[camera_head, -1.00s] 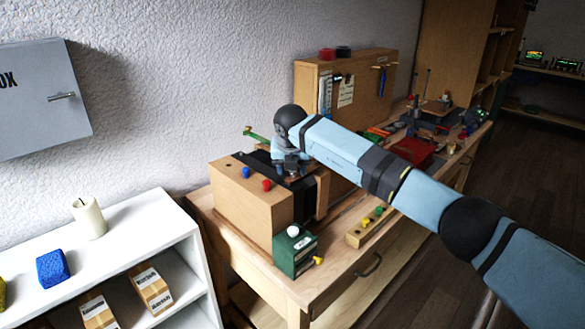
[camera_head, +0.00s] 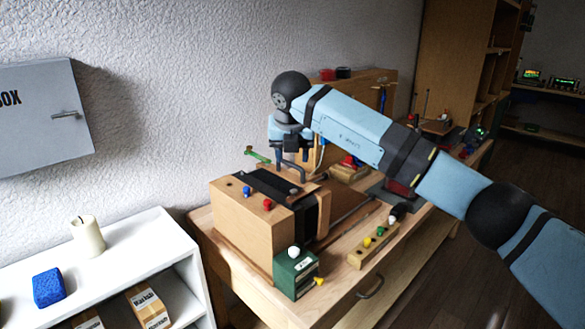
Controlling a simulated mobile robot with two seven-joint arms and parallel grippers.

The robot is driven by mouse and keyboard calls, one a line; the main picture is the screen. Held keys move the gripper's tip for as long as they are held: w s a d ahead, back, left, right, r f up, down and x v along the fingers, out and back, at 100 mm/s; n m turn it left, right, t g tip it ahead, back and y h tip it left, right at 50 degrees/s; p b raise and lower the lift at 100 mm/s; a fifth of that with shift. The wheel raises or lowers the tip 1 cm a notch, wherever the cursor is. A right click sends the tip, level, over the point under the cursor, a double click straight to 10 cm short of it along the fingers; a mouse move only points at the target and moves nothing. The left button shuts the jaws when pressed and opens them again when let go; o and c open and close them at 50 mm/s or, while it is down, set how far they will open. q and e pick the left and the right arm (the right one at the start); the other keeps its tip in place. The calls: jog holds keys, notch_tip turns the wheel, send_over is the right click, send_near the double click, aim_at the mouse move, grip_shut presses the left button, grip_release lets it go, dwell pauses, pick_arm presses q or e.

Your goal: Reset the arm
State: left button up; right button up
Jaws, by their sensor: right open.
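My right gripper (camera_head: 291,168) hangs pointing down above the wooden piano action box (camera_head: 246,222), over the right rear part of its black top. Its two dark fingers are apart with nothing seen between them, and the tips look to be just above the box, though the exact gap is hard to tell. My right arm (camera_head: 350,130) comes in from the lower right and hides part of the bench behind it. The box carries a blue knob (camera_head: 246,191) and a red knob (camera_head: 268,204) on top. My left gripper is not in view.
A green box with a white ball (camera_head: 295,271) stands at the bench's front corner. A wooden strip with coloured pegs (camera_head: 372,245) lies right of it. A white shelf (camera_head: 140,246) with a candle (camera_head: 87,236) and blue block (camera_head: 48,288) is left. A grey wall cabinet (camera_head: 40,115) hangs above.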

jog(key=shift+s+r, duration=0.2)
jog(key=shift+r, duration=0.25)
